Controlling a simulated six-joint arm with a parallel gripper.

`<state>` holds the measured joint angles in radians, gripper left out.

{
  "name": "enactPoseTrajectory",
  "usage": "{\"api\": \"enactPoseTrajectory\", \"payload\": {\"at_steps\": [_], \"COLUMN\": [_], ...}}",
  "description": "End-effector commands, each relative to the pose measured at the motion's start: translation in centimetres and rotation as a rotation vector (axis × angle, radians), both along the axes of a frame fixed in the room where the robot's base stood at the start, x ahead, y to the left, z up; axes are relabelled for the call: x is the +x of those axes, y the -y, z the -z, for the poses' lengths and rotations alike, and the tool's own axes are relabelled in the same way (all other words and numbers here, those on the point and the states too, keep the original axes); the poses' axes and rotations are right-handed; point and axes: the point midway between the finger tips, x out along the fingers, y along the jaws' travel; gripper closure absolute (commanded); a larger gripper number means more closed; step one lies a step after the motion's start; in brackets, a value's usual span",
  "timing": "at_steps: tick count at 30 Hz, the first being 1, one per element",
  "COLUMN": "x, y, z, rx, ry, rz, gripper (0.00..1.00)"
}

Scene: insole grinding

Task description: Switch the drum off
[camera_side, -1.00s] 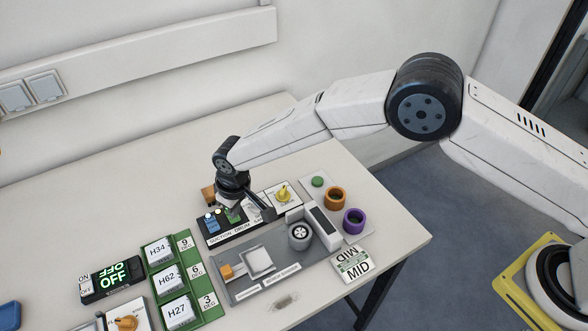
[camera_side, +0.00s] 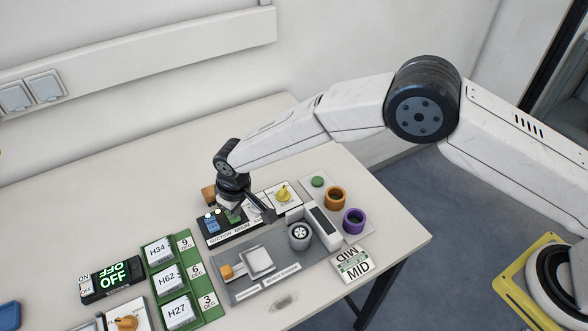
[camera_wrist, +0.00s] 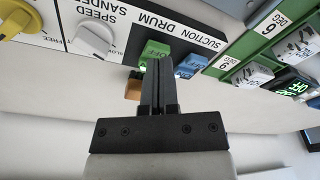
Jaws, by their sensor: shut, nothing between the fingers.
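The switch panel (camera_side: 228,236) stands on the table under my gripper in the side view, marked SUCTION and DRUM. Its green drum switch (camera_wrist: 152,48) reads OFF in the wrist view, and the blue suction switch (camera_wrist: 190,66) sits beside it. My gripper (camera_wrist: 158,62) is shut and empty, its fingertips at the green switch; I cannot tell if they touch it. In the side view my gripper (camera_side: 236,208) partly hides the green switch (camera_side: 234,218).
A yellow knob (camera_side: 283,194) and a grey speed knob (camera_wrist: 95,38) are close by. A grey tray (camera_side: 235,292) lies in front, with a green rack (camera_side: 205,312) and a display (camera_side: 113,278) reading OFF to its left. An orange block (camera_side: 208,195) is behind the panel.

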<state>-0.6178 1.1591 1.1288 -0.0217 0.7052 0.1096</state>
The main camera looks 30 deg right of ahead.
Motion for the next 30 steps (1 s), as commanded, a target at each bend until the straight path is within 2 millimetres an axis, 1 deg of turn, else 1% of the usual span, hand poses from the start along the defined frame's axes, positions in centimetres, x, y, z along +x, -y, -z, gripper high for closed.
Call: {"api": "enactPoseTrajectory", "payload": {"at_steps": [30], "x": [0.03], "y": [-0.01], "z": [1.07], "rx": [0.000], "ry": [0.001], "rz": [0.000], "gripper": [1.00]}}
